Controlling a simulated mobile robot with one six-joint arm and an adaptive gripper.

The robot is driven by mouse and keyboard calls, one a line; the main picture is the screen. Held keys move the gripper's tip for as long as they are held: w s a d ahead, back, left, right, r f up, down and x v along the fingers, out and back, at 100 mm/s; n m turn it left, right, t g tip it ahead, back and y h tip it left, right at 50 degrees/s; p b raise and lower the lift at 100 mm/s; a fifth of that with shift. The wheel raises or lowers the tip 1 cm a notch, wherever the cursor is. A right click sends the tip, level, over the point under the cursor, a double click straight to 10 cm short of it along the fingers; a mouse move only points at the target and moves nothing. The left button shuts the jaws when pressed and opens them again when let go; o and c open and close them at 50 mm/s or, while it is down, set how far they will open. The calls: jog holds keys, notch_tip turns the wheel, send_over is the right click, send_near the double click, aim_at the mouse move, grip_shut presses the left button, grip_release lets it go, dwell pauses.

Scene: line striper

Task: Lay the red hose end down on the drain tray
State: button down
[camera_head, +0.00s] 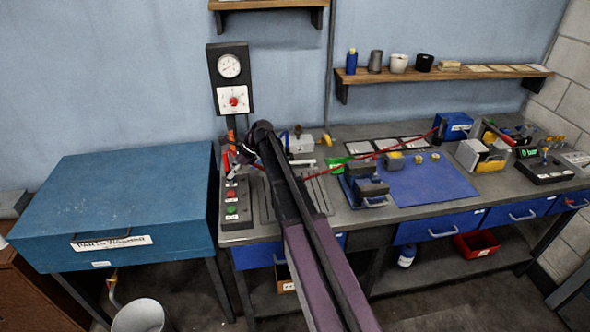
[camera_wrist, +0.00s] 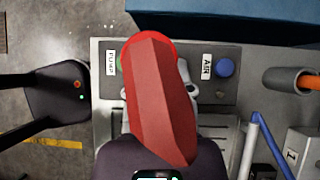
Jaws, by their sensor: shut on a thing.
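My gripper (camera_head: 238,163) is at the left end of the bench, just above the control panel with the red and green buttons. It is shut on the red hose end, a faceted red piece (camera_wrist: 160,100) that fills the middle of the wrist view and hides most of the fingers. The thin red hose (camera_head: 395,148) runs from the blue box at the bench's back right towards my gripper, passing behind my arm. The ribbed grey surface that looks like the drain tray (camera_head: 317,190) lies right of the panel, partly hidden by my arm.
The panel (camera_head: 238,222) carries buttons; the wrist view shows PUMP and AIR labels and a blue knob (camera_wrist: 225,67). A gauge board (camera_head: 229,80) stands behind. A blue parts washer (camera_head: 120,200) is at the left. A vise (camera_head: 365,185) and blue mat (camera_head: 430,185) lie right.

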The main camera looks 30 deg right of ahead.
jog(key=d+f+h+b, duration=0.1)
jog(key=d+f+h, duration=0.1)
jog(key=d, duration=0.1)
jog(key=s+d+f+g+h+b, duration=0.1)
jog(key=d+f+h, duration=0.2)
jog(key=d, duration=0.1)
jog(key=d+f+h+b, duration=0.1)
jog(key=d+f+h, duration=0.1)
jog(key=d+h, duration=0.1)
jog(key=shift+s+d+f+n+g, duration=0.3)
jog(key=shift+s+d+f+n, duration=0.1)
jog(key=d+h, duration=0.1)
jog(key=d+h+b, duration=0.1)
jog(key=d+h, duration=0.1)
jog(key=d+h+b, duration=0.1)
jog(key=d, duration=0.1)
jog(key=shift+s+r+h, duration=0.1)
jog(key=shift+s+h, duration=0.2)
jog(key=d+r+n+h+b, duration=0.1)
jog(key=d+r+h+b, duration=0.1)
jog(key=d+h, duration=0.3)
jog(key=shift+s+d+r, duration=0.3)
jog(key=shift+d+r, duration=0.2)
jog(key=shift+d, duration=0.2)
jog(key=shift+f, duration=0.1)
notch_tip(320, 180, down, 9)
jog(key=b, duration=0.9)
